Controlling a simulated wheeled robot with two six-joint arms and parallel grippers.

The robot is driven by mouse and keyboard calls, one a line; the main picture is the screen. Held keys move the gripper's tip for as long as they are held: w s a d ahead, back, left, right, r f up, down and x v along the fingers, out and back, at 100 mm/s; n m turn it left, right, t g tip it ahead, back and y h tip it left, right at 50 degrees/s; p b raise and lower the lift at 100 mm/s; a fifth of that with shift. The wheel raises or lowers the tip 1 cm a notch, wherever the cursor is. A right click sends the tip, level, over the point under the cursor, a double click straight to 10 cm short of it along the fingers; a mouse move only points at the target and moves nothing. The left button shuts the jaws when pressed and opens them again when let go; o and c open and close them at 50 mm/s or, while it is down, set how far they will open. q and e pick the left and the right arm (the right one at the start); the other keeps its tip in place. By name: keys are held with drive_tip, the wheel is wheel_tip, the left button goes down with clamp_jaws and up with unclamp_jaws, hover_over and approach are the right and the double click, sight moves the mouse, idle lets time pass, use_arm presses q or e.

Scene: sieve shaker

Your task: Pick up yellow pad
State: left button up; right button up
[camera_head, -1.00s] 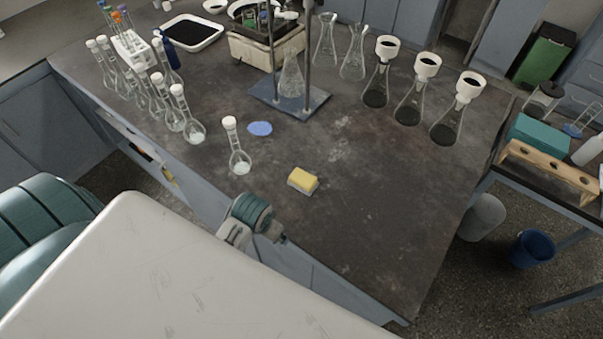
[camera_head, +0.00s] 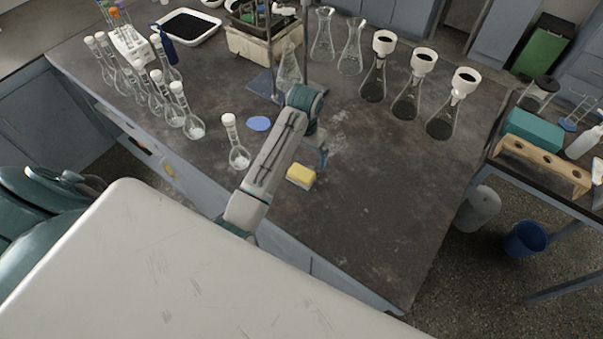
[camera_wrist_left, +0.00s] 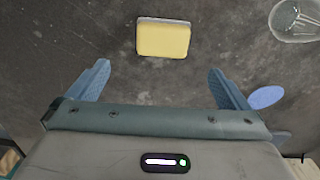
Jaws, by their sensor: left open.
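The yellow pad (camera_head: 300,175) lies flat on the dark bench top (camera_head: 370,220), near its front edge. In the left wrist view the yellow pad (camera_wrist_left: 163,39) shows beyond the fingertips, roughly centred between them, with a pale layer along its edge. My left gripper (camera_wrist_left: 158,80) is open and empty, with its two blue fingers apart and not touching the pad. In the head view my left gripper (camera_head: 322,158) hangs just behind and right of the pad, partly hidden by its own wrist. My right gripper is not seen.
Several flasks line the left side. Funnel flasks (camera_head: 408,95) stand at the back right. A stand with a flask (camera_head: 289,65) is behind the arm. The right front bench is clear.

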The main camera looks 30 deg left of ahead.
use_arm(q)
drive_tip(key=p, duration=0.1)
hover_over(303, 170)
drive_tip(key=f, duration=0.5)
drive_tip(key=shift+s+d, duration=0.1)
drive_tip(key=shift+d, duration=0.15)
drive_tip(key=shift+a+f+p, duration=0.1)
drive_tip(key=shift+f+p, duration=0.45)
drive_tip(key=shift+p, duration=0.2)
wheel_tip(303, 170, down, 3)
drive_tip(key=shift+a+f+p, duration=0.15)
drive_tip(key=shift+p, duration=0.55)
drive_tip(key=shift+f, duration=0.5)
drive_tip(key=c, duration=1)
